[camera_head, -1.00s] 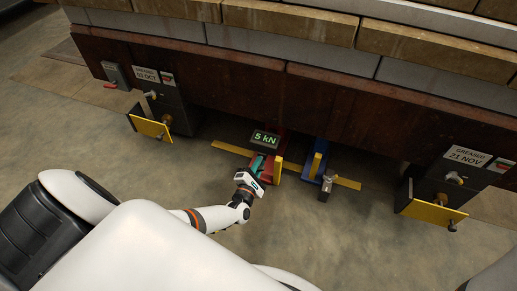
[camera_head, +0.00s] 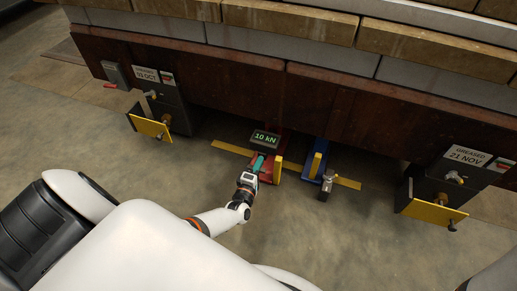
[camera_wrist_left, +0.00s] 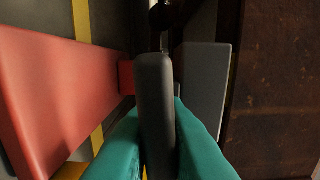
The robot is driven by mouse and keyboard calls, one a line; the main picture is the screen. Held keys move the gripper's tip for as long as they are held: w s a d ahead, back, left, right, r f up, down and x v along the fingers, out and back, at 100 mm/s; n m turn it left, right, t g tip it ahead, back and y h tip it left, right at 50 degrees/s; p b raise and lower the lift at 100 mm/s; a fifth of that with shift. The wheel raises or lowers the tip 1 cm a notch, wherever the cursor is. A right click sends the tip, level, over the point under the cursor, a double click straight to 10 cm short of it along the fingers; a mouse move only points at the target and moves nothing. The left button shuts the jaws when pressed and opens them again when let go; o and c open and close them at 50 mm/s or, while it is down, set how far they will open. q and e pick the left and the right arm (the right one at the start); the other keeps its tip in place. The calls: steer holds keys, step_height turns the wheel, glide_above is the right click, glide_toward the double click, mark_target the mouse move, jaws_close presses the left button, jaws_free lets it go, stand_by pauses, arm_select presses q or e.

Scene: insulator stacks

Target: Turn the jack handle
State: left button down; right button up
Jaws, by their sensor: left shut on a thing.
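My left gripper (camera_head: 257,164), with teal fingers, is shut on the jack handle at the front of the red jack (camera_head: 266,174). In the left wrist view the dark grey handle (camera_wrist_left: 155,100) stands between the two teal fingers, and the red side of the jack (camera_wrist_left: 60,95) is to its left. A display (camera_head: 265,138) above the red jack reads 10 kN. In the head view the gripper hides most of the handle. My right gripper is not in view.
A blue jack (camera_head: 316,160) with a grey handle (camera_head: 326,187) stands just right of the red one. Yellow-fronted supports (camera_head: 151,128) (camera_head: 432,213) stand left and right under the dark beam (camera_head: 230,85). The floor in front is clear.

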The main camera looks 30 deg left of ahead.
arm_select(q)
steer(key=m, duration=0.3)
steer(key=shift+f+m, duration=0.1)
steer(key=shift+m, duration=2.1)
steer(key=c, duration=1.5)
jaws_free()
steer(key=shift+o, duration=0.2)
